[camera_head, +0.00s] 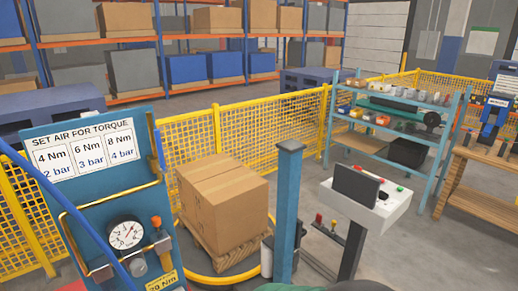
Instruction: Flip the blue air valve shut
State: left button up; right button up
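A blue panel (95,205) stands at the left, with a white sign reading "SET AIR FOR TORQUE" (83,150) on its upper part. A round white pressure gauge (126,233) sits low on the panel. Right of it are an orange-brown fitting (156,222) and small pipe parts. A grey-green round part (137,267) is below the gauge. A blue hose or bar (75,215) runs diagonally across the panel's left side. I cannot make out a blue valve handle or its position for certain. Neither of my grippers shows.
Cardboard boxes (225,207) sit on a wooden pallet right of the panel. A blue post (287,210) and a white control box (368,208) stand further right. A yellow mesh fence (245,130), a parts shelf (385,147) and a wooden bench (485,200) are behind.

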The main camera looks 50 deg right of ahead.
aim_at(161, 166)
jog(key=z, duration=0.9)
